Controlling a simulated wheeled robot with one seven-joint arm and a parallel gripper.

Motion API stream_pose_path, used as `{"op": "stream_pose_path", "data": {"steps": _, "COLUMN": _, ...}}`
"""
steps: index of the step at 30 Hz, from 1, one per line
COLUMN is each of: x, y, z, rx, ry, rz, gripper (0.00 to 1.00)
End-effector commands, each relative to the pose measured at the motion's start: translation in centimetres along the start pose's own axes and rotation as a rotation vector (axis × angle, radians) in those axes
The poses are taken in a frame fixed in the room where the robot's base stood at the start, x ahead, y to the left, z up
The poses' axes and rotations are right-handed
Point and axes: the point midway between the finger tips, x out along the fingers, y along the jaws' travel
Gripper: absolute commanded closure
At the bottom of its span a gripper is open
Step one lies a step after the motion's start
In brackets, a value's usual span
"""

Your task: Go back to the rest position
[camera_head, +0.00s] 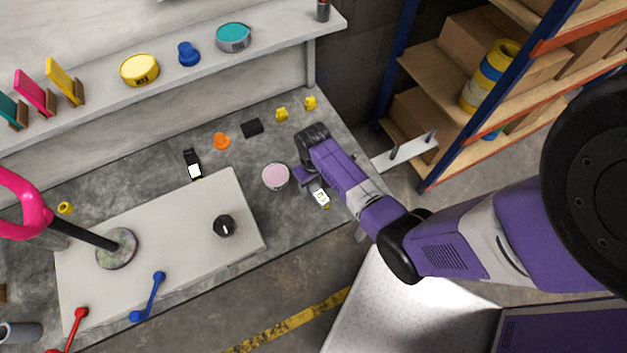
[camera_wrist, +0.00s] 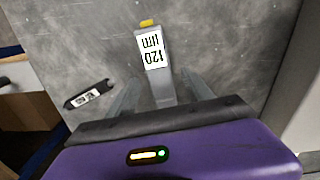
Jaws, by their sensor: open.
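My purple arm reaches over the right end of the grey workbench (camera_head: 300,222). My gripper (camera_wrist: 162,90) is open, with its two grey fingers spread. A grey item with a white "120" label and a yellow tip (camera_wrist: 152,50) lies between and beyond the fingers in the wrist view, with gaps showing on both sides. Its label also shows beside my gripper (camera_head: 308,178) in the head view. The near end of the item is hidden by my gripper body.
A pink disc (camera_head: 275,176), orange piece (camera_head: 222,141), black block (camera_head: 252,128) and yellow pieces lie near my gripper. A white panel (camera_head: 190,235) with knob and levers is left. A shelf rack (camera_head: 440,120) stands right. A small labelled black item (camera_wrist: 90,94) shows in the wrist view.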

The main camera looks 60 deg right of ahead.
Motion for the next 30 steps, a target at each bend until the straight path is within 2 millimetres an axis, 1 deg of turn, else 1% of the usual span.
{"op": "stream_pose_path", "data": {"steps": 9, "x": -5.0, "y": 0.0, "z": 0.0, "rx": -0.001, "ry": 0.003, "rz": 0.001, "gripper": 0.41}}
{"op": "stream_pose_path", "data": {"steps": 13, "x": -6.5, "y": 0.0, "z": -0.1, "rx": -0.001, "ry": 0.004, "rz": 0.001, "gripper": 0.41}}
{"op": "stream_pose_path", "data": {"steps": 18, "x": -7.3, "y": 0.0, "z": -0.1, "rx": 0.0, "ry": 0.003, "rz": 0.001, "gripper": 0.41}}
{"op": "stream_pose_path", "data": {"steps": 25, "x": -7.3, "y": 0.0, "z": -0.2, "rx": 0.002, "ry": 0.01, "rz": 0.001, "gripper": 0.41}}
{"op": "stream_pose_path", "data": {"steps": 26, "x": -7.3, "y": 0.0, "z": -0.5, "rx": 0.002, "ry": 0.019, "rz": 0.002, "gripper": 0.41}}
{"op": "stream_pose_path", "data": {"steps": 28, "x": -7.4, "y": 0.1, "z": -1.6, "rx": 0.005, "ry": 0.065, "rz": 0.005, "gripper": 0.41}}
{"op": "stream_pose_path", "data": {"steps": 29, "x": -7.6, "y": 0.2, "z": -2.4, "rx": 0.007, "ry": 0.098, "rz": 0.007, "gripper": 0.41}}
{"op": "stream_pose_path", "data": {"steps": 30, "x": -8.2, "y": 0.3, "z": -3.8, "rx": 0.01, "ry": 0.155, "rz": 0.011, "gripper": 0.41}}
